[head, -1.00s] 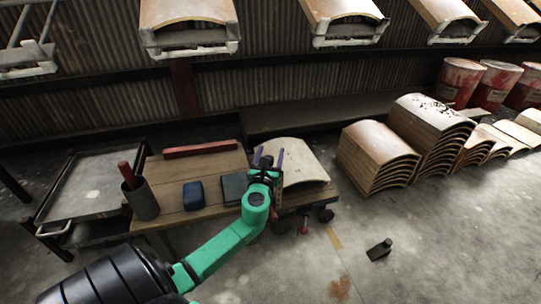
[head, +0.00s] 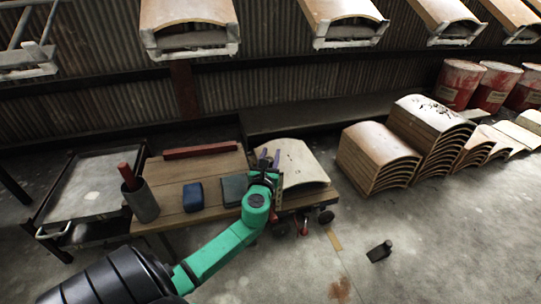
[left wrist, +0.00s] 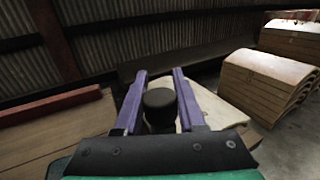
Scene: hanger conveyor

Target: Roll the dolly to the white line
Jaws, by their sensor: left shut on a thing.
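The dolly (head: 326,216) is a low flat deck on dark wheels, at the right end of the wooden table, carrying a pale curved panel (head: 305,164). My left gripper (head: 269,157) is above the dolly's left end. In the left wrist view its purple fingers (left wrist: 160,90) are shut on a black round-topped knob (left wrist: 160,98), which looks like the top of the dolly's handle. The lower handle is hidden by the gripper. No clear white line shows; a short tan strip (head: 334,240) lies on the floor in front of the dolly. My right gripper is not in view.
The wooden table (head: 168,174) holds a red bar, a blue box and a grey cup. A dark block (head: 379,251) stands on the open floor at right. Stacks of curved panels (head: 375,160) stand right of the dolly. A cart (head: 92,185) is at left.

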